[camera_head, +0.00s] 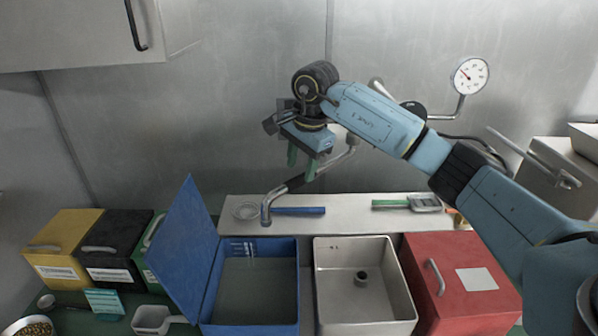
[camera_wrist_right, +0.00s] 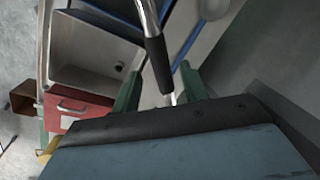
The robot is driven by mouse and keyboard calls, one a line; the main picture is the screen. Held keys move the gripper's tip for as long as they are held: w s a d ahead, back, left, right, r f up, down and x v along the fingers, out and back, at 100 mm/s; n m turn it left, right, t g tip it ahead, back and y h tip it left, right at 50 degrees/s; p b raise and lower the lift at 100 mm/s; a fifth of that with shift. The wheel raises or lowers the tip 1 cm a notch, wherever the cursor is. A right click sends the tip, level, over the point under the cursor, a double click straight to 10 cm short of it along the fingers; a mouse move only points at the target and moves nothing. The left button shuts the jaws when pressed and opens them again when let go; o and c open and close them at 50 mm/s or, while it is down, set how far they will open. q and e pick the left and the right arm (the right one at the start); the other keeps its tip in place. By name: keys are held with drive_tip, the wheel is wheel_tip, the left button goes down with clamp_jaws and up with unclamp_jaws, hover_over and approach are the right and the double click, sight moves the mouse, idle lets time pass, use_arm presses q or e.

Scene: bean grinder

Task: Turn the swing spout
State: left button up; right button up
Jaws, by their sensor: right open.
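The swing spout (camera_head: 266,208) is a bent chrome tube with a black sleeve. It runs from the wall fitting down and left, and its downturned tip is above the ledge behind the open blue box. My right gripper (camera_head: 302,162) is open, its two green fingers pointing down just above the black sleeve. In the right wrist view the spout (camera_wrist_right: 157,60) shows between the spread fingers of the right gripper (camera_wrist_right: 160,72); I cannot tell whether they touch it. My left gripper is not in view.
A grey sink (camera_head: 363,321) stands between the open blue box (camera_head: 183,250) and a red box (camera_head: 455,270). A blue-handled tool (camera_head: 300,211) and a green-handled brush (camera_head: 390,203) lie on the ledge (camera_head: 345,212). A gauge (camera_head: 470,76) is on the right wall pipe.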

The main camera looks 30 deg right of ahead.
sight(299, 178)
drive_tip(key=shift+w+f, duration=0.2)
drive_tip(key=shift+f, duration=0.65)
drive_tip(key=shift+w+f, duration=0.15)
drive_tip(key=shift+f, duration=0.65)
clamp_jaws()
